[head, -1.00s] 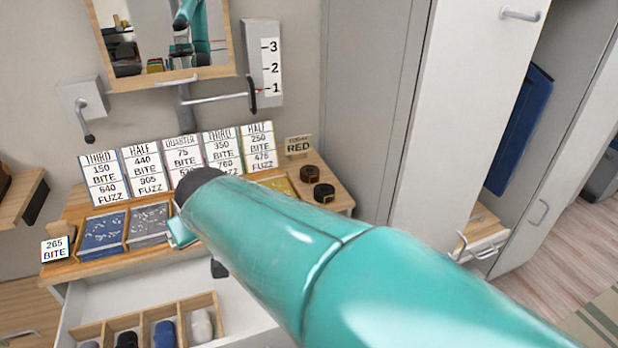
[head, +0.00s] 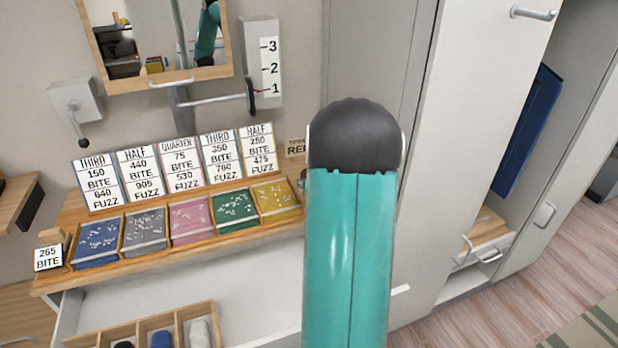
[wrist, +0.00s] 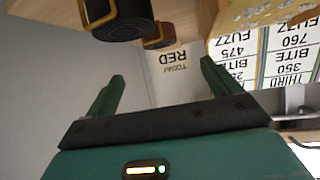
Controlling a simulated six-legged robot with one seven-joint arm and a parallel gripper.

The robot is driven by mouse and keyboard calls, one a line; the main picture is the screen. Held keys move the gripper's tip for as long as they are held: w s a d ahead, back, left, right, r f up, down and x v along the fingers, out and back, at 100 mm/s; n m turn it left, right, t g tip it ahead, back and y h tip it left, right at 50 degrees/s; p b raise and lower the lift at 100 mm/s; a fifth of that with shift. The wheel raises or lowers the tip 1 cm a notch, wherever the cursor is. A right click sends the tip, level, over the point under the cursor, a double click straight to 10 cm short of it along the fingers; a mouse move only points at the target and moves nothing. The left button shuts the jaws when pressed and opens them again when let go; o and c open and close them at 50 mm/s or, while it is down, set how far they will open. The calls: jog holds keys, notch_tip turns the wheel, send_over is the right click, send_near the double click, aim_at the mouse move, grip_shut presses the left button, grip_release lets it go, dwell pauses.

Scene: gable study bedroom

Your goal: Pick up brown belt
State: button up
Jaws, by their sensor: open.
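The rolled brown belt (wrist: 172,32) shows at the top of the wrist view, with a gold buckle, on the wooden top. A rolled black belt (wrist: 127,22) with a gold buckle sits beside it, to its left in that view. My gripper (wrist: 162,84) is open and empty; its two green fingers are spread and apart from both belts. The wrist view is upside down, as the signs read inverted. In the head view my teal arm covers the right end of the wooden top, hiding both belts and my gripper.
The wooden top holds colored trays, such as the yellow one (head: 276,198), with number cards (head: 255,150) behind. A "TODAY RED" sign (wrist: 172,68) stands near the belts. An open drawer (head: 250,275) lies below. A tall cabinet (head: 470,120) stands at right.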

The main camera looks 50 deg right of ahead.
jog(key=x, duration=0.7)
jog(key=shift+w+d+f, duration=0.15)
jog(key=shift+w, duration=0.15)
jog(key=shift+x, duration=2.6)
jog(key=shift+d+r, duration=0.15)
jog(key=shift+r, duration=0.05)
jog(key=c, duration=1.1)
jog(key=shift+c, duration=0.2)
